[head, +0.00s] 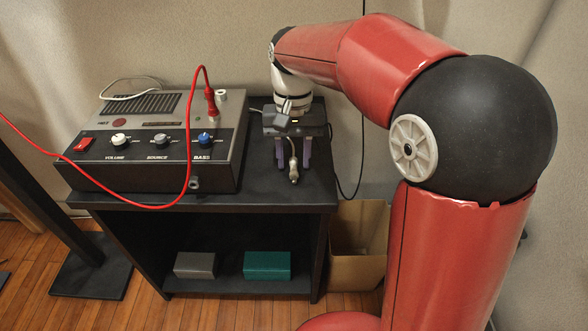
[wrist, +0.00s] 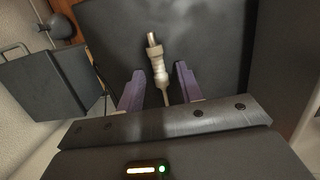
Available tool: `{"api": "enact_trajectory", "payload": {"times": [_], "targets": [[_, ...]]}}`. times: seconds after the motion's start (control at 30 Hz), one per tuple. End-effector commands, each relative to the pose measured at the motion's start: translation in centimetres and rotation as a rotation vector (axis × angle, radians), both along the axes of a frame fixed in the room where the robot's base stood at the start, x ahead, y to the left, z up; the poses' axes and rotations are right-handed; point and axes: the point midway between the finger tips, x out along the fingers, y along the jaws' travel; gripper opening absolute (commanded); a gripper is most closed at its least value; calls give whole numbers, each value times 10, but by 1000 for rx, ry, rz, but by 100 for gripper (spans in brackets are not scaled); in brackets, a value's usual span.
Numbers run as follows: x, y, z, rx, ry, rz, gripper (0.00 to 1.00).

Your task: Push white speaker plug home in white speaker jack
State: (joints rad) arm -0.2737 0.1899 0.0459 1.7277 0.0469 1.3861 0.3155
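The white speaker plug (head: 293,172) lies on the black stand top, to the right of the amplifier. In the wrist view the plug (wrist: 158,62) has a metal tip pointing away from me, and its pale cable runs back under my gripper. My gripper (head: 294,160) points down over it and is open, with one purple finger on each side and a gap to both. In the wrist view my gripper (wrist: 160,73) shows the same gaps. A white socket (head: 221,96), seemingly the white speaker jack, stands at the amplifier's back right, beside a red plug (head: 211,104); its opening is not clear.
The amplifier (head: 180,125) fills the left of the stand (head: 310,192). A red cable (head: 187,165) arches over its front. A white cable (head: 130,80) loops at its back. A cardboard box (head: 360,245) stands on the floor at right. Two small boxes lie on the lower shelf.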

Motion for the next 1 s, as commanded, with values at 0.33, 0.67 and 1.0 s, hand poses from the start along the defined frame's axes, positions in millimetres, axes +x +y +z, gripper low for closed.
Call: {"api": "enact_trajectory", "payload": {"times": [0.33,0.67,1.0], "targets": [[0,0,0,0,0,0,0],[0,0,11,0,0,0,0],[0,0,32,0,0,0,0]]}}
